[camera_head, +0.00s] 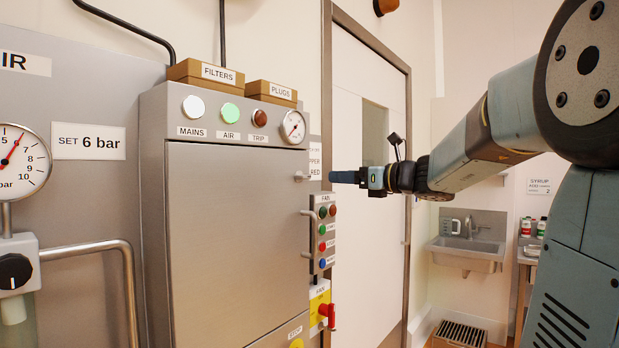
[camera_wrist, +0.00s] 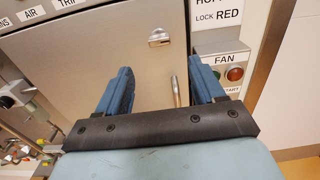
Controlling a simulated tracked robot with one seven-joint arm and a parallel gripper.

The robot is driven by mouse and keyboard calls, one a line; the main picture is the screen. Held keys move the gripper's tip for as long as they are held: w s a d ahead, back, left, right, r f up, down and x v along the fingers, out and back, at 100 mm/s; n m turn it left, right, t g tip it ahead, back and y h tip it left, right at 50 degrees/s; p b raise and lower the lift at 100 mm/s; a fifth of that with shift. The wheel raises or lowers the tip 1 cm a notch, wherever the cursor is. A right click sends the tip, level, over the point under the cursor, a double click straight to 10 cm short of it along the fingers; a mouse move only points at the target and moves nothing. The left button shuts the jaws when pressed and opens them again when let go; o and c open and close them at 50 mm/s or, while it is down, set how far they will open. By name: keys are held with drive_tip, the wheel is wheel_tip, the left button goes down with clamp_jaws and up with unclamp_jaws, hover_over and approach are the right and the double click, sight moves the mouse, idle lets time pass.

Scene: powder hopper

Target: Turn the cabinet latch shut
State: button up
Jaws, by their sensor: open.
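The grey cabinet (camera_head: 235,245) has a closed-looking door with a small metal latch (camera_head: 301,176) near its upper right edge. In the wrist view the latch (camera_wrist: 160,38) sits ahead of my gripper, between the lines of the two fingers, and its tab looks roughly sideways. My gripper (camera_head: 345,177) is to the right of the latch in the head view, at about its height, and apart from it. In the wrist view my gripper (camera_wrist: 160,72) is open, with its two blue fingers spread and nothing between them. A vertical door handle (camera_wrist: 176,91) shows below the latch, near the right finger.
The fan button panel (camera_head: 323,235) is right of the cabinet door, with a red-and-yellow switch (camera_head: 325,310) below. The filters box (camera_head: 205,74) and plugs box (camera_head: 271,92) stand on the cabinet. A pale door (camera_head: 365,240) and a sink (camera_head: 466,249) are farther back.

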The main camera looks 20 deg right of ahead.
sight(308, 175)
drive_tip(key=x, duration=1.2)
drive_tip(key=shift+w+a, duration=0.1)
drive_tip(key=shift+a, duration=0.05)
drive_tip(key=c, duration=1.1)
